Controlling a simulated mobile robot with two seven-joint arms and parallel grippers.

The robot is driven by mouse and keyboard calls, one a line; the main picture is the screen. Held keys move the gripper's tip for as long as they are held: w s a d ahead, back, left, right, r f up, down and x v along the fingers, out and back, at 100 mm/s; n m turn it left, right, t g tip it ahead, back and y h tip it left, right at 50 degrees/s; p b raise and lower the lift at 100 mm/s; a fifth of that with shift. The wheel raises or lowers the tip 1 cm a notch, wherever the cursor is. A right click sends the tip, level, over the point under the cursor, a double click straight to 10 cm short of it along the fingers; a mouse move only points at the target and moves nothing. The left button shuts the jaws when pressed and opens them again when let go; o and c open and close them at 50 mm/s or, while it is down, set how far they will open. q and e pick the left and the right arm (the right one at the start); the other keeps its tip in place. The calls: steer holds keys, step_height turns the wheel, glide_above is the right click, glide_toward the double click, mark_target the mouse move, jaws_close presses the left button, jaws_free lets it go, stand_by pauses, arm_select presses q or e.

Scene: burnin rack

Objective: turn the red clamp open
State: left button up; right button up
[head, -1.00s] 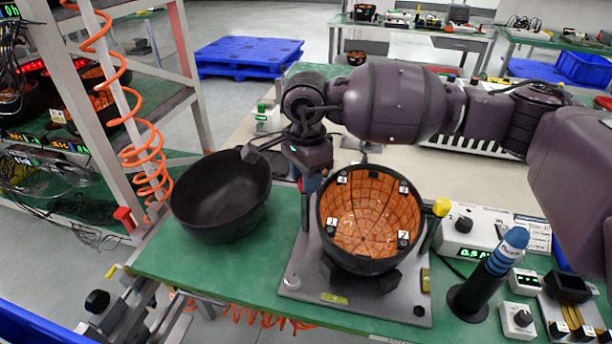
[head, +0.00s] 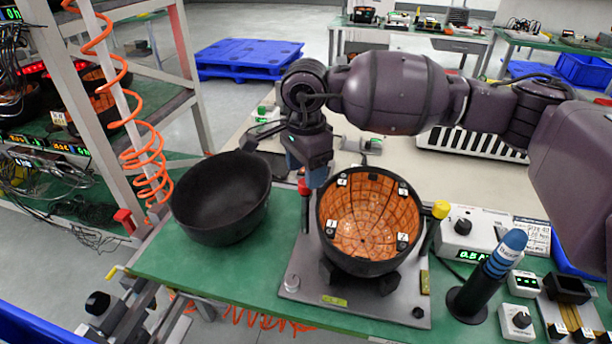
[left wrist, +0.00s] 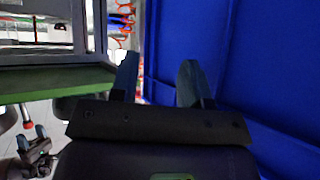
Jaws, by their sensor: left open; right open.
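The red clamp (head: 304,187) shows as a small red top on a dark upright post at the back left of the metal fixture plate (head: 300,283). My right gripper (head: 317,176) is open just above and beside it. Its blue fingertips point down and partly overlap, so I cannot tell whether they touch the clamp. A black bowl lined with orange tiles (head: 368,215) sits tilted in the fixture. A yellow knob (head: 441,209) stands at the fixture's right. My left gripper (left wrist: 158,82) is open and empty in the left wrist view, beside a blue wall.
An empty black bowl (head: 222,200) stands left of the fixture on the green bench (head: 185,262). A blue-topped cylinder (head: 488,275) and a control box (head: 470,235) stand to the right. An orange coiled hose (head: 150,160) hangs by the rack on the left.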

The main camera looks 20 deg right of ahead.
step_height(320, 180, up, 8)
steer(key=shift+r, duration=0.2)
stand_by(0.5)
